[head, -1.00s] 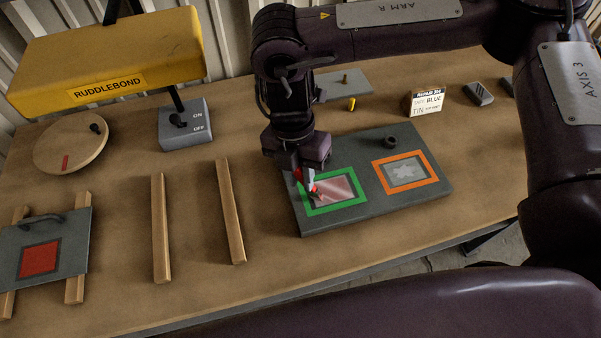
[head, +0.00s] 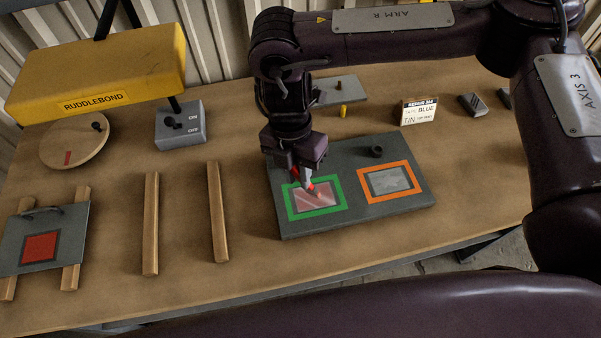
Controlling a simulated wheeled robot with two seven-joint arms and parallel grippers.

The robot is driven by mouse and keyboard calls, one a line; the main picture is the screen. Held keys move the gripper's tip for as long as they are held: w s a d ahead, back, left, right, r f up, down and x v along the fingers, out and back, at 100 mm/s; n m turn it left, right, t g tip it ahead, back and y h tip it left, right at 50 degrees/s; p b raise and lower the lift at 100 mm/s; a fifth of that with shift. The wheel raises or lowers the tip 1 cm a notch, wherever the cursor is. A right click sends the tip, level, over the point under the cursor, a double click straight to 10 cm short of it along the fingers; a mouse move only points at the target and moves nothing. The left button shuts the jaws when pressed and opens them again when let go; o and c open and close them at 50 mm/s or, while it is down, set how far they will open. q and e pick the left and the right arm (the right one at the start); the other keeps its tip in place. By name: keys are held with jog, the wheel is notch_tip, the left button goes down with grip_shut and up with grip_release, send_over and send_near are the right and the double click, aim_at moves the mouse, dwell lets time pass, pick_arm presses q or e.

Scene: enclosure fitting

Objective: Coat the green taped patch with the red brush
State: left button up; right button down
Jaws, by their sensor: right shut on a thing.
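The green taped patch (head: 322,207) is a green-framed rectangle on the left part of a dark grey panel (head: 385,212). Inside the green tape the surface shows a translucent pinkish-red layer with paler streaks. My right gripper (head: 307,178) is over the patch's upper left part, pointing down, shut on the red brush (head: 310,188). Only a little red of the brush shows between the fingers; its tip is at or just above the patch, and I cannot tell if it touches. My left gripper is not in view.
An orange taped patch (head: 390,181) and a dark ring (head: 376,151) are on the same panel. A small sign (head: 418,112) stands behind. Two wooden rails (head: 217,212), a grey plate with a red square (head: 41,247), a switch box (head: 180,126) and a yellow lamp (head: 95,75) are to the left.

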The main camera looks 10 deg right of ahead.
jog(key=r+p, duration=0.3)
jog(key=shift+s+a+r, duration=0.1)
jog(key=shift+a+r, duration=0.2)
jog(key=shift+d+r+p, duration=0.2)
jog(key=shift+r+p, duration=0.75)
jog(key=shift+r, duration=0.2)
